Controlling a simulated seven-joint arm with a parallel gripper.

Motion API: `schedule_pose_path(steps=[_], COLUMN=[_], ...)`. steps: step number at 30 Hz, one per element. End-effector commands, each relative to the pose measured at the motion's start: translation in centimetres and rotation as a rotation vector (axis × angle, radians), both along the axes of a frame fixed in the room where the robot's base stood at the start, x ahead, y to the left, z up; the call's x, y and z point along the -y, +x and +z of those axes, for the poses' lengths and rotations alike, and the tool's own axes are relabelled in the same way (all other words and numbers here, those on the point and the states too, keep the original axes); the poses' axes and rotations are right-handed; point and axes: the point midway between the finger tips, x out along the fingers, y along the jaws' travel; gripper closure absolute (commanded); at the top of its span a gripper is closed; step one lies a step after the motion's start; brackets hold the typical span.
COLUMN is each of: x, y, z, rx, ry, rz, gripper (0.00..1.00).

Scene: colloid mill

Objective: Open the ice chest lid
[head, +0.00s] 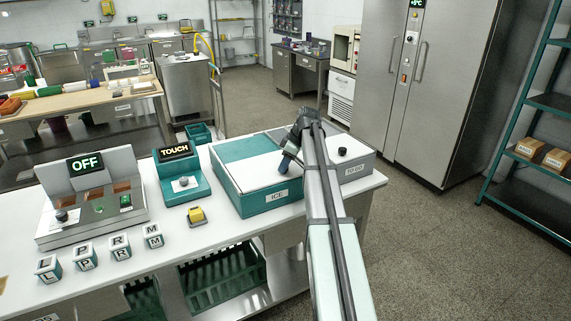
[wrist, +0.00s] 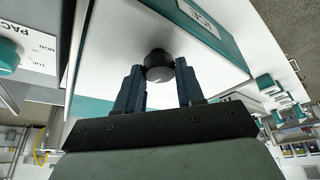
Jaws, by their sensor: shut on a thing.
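The ice chest (head: 229,190) is a teal box with an "ICE" label on its front, standing on the white counter. Its white lid (head: 250,176) lies flat on top, with a teal strip behind it. My gripper (head: 287,161) reaches down over the right part of the lid. In the wrist view, my gripper (wrist: 160,84) has its two dark fingers closed at either side of the lid's round black knob (wrist: 158,64). The white lid (wrist: 112,45) also shows there, with the ICE label beyond the knob. In the head view the knob is hidden by the gripper.
A grey box (head: 352,168) with a black knob stands against the chest's right side, beneath my arm. Left on the counter (head: 200,248) are a teal TOUCH device (head: 180,178), a yellow button (head: 196,214), an OFF machine (head: 95,205) and several lettered blocks.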

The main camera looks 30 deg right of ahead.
Motion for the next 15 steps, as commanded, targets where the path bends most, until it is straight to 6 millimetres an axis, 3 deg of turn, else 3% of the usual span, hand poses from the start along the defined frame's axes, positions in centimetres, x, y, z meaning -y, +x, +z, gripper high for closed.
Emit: schedule_pose_path(steps=[4, 15], x=[0.0, 0.03], y=[0.0, 0.42], z=[0.01, 0.03], rx=[0.0, 0.0], ry=[0.0, 0.0], rz=[0.0, 0.0], gripper=[1.0, 1.0])
